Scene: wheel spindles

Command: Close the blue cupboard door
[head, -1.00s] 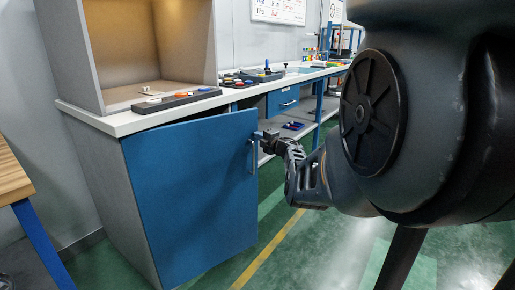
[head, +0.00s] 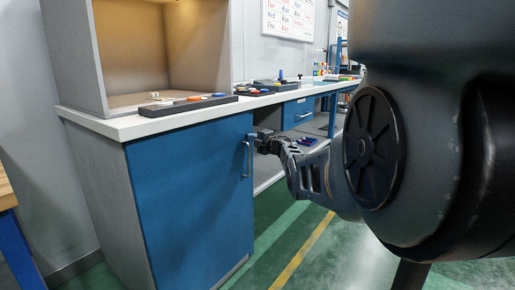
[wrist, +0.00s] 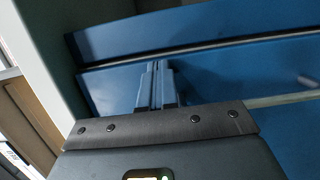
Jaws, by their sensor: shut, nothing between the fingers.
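The blue cupboard door (head: 190,195) is on the front of the grey cupboard at the left in the head view. Its top edge runs close along the underside of the worktop, and it looks shut or nearly so. Its upright bar handle (head: 246,159) is near the door's right edge. My gripper (head: 256,136) is at the door's upper right edge, beside the handle and not around it. In the wrist view my gripper's fingers (wrist: 155,86) are together and empty, in front of blue panels. Whether the fingertips touch the door is unclear.
The white worktop (head: 110,126) carries a dark tray (head: 188,105) with small coloured parts. A blue drawer (head: 298,112) is under the bench farther back. A wooden-topped table (head: 6,193) stands at the left edge. The green floor (head: 300,245) before the cupboard is clear.

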